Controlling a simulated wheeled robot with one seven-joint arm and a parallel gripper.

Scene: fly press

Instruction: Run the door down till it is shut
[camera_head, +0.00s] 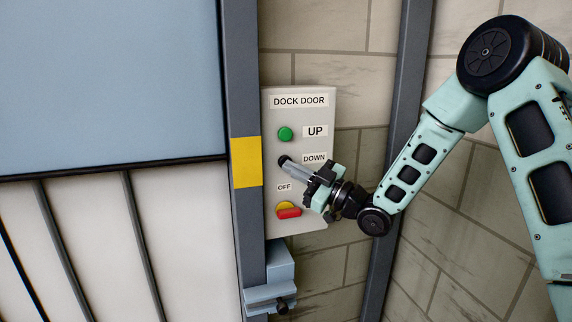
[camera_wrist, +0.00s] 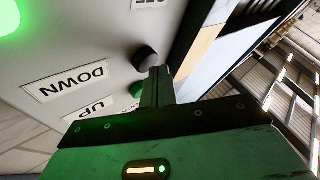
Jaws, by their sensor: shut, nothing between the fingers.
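The dock door (camera_head: 110,80) is a blue-grey panel at upper left. Its dark lower edge stands partway up the opening, with a pale surface and dark bars showing below. The control box (camera_head: 300,101) is right of the door post. Its black DOWN button (camera_head: 283,160) also shows in the wrist view (camera_wrist: 146,57). My gripper (camera_head: 292,165) is shut and empty, its fingertips at the DOWN button; I cannot tell whether they touch or press it. In the wrist view the finger tips (camera_wrist: 158,70) overlap the button's lower edge.
The green UP button (camera_head: 286,134) is above DOWN. A red and yellow switch (camera_head: 288,211) under the OFF label is below, close to my wrist. A grey post with a yellow band (camera_head: 246,162) borders the box. A blue-grey bracket (camera_head: 270,290) juts out below.

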